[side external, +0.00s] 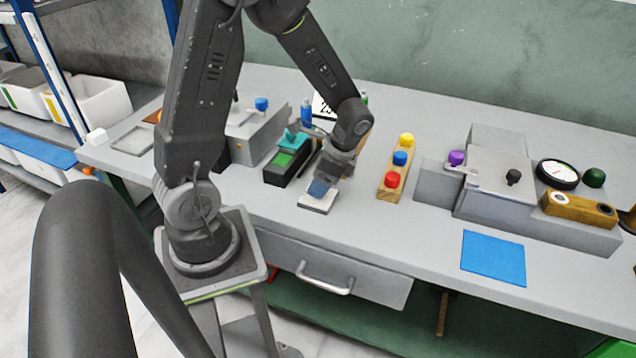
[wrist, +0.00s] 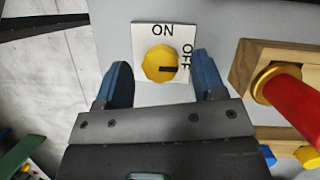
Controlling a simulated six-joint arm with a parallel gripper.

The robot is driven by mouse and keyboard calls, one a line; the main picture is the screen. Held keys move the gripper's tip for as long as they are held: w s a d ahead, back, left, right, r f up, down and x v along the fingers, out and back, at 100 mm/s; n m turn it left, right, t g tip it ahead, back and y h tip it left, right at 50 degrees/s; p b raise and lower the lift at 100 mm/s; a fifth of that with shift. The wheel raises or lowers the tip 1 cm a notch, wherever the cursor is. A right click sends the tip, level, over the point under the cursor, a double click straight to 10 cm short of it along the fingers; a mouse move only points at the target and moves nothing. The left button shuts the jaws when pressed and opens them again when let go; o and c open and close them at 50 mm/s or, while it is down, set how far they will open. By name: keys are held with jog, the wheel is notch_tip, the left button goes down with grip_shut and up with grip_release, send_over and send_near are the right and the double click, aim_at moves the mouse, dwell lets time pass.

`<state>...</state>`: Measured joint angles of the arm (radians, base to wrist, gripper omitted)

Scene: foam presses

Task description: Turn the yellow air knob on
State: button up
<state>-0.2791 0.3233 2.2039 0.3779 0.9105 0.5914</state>
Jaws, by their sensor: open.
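The yellow air knob (wrist: 158,62) sits on a white plate (wrist: 144,35) marked ON at its top edge and OFF at its right edge. The knob's black mark points right, towards OFF. My gripper (wrist: 163,67) is open, with one blue finger on each side of the knob in the wrist view. I cannot tell whether either finger touches it. In the side view my gripper (side external: 319,188) points down over the white plate (side external: 318,204) near the table's front edge, and it hides the knob.
A wooden block (side external: 388,184) with red, blue and yellow pegs stands close on the right. A black and green device (side external: 289,160) is on the left. A grey machine (side external: 495,178) and a blue mat (side external: 493,258) lie further right.

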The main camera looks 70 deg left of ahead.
jog(key=shift+x, duration=0.85)
jog(key=shift+c, duration=0.2)
jog(key=c, duration=0.9)
